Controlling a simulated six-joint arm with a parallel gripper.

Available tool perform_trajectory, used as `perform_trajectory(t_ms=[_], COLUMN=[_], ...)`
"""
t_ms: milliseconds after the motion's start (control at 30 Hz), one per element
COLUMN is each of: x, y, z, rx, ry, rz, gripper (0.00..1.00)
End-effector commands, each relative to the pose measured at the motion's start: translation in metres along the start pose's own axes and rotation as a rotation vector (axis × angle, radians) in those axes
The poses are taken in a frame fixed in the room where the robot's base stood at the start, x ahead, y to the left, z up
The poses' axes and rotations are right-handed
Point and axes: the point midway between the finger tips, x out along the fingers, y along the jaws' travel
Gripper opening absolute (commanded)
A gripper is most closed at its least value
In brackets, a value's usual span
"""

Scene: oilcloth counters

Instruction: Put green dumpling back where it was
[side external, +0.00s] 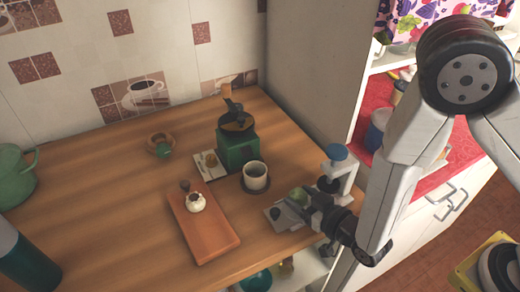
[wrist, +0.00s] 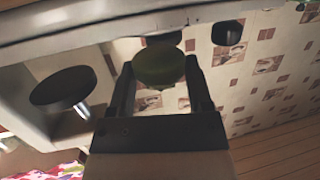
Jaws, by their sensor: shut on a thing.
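My gripper (side external: 306,199) is at the right front of the wooden counter. It is shut on a rounded green dumpling (side external: 298,194). In the wrist view the dumpling (wrist: 158,68) sits between the two dark fingers of my gripper (wrist: 160,82). In the side view the dumpling is close to a small device with a blue knob (side external: 335,152) and a grey base plate (side external: 282,216). I cannot tell whether the dumpling touches the device. The fingers and wrist hide part of it.
An orange board (side external: 208,232) bears a small white item (side external: 196,203). A cup (side external: 256,176) on a dark saucer and a green grinder (side external: 237,148) stand behind. A green pot (side external: 14,176) is far left.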

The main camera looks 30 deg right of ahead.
Motion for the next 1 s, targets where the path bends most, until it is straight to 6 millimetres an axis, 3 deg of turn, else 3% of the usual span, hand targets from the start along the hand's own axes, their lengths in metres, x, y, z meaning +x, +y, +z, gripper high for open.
perform_trajectory(t_ms=[300,867,900,1000], x=[0.005,0.006,0.006,0.006], y=[0.000,0.000,0.000,0.000], z=[0.023,0.029,0.029,0.029], rx=[0.000,0.000,0.001,0.001], ry=[0.000,0.001,0.001,0.001], rz=[0.000,0.000,0.000,0.000], gripper=[0.50,0.50,0.71,1.00])
